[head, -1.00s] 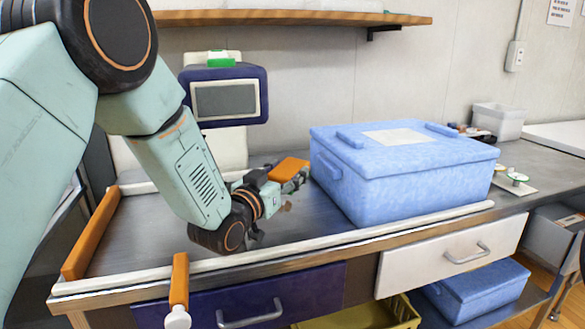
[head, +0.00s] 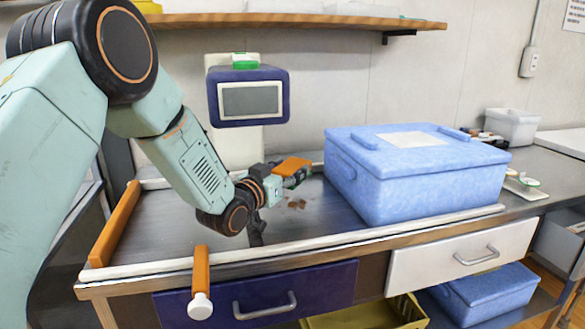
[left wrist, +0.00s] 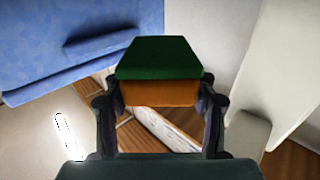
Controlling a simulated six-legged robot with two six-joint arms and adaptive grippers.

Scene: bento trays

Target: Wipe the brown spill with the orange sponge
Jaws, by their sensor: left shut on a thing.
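The orange sponge (head: 293,166) is held in my left gripper (head: 287,174), above the metal worktop. In the left wrist view the sponge (left wrist: 160,92) sits between the two dark fingers of the left gripper (left wrist: 160,106), with its green side up in the picture and orange below. The brown spill (head: 297,204) is a small patch of blotches on the worktop, just below and in front of the gripper. The sponge is apart from it. My right gripper is not in view.
A large blue lidded box (head: 420,185) stands right of the spill. An orange rail (head: 115,222) edges the worktop at left, and a pale lip (head: 300,240) runs along the front. A dark blue device with a screen (head: 249,98) is behind. The worktop's left part is clear.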

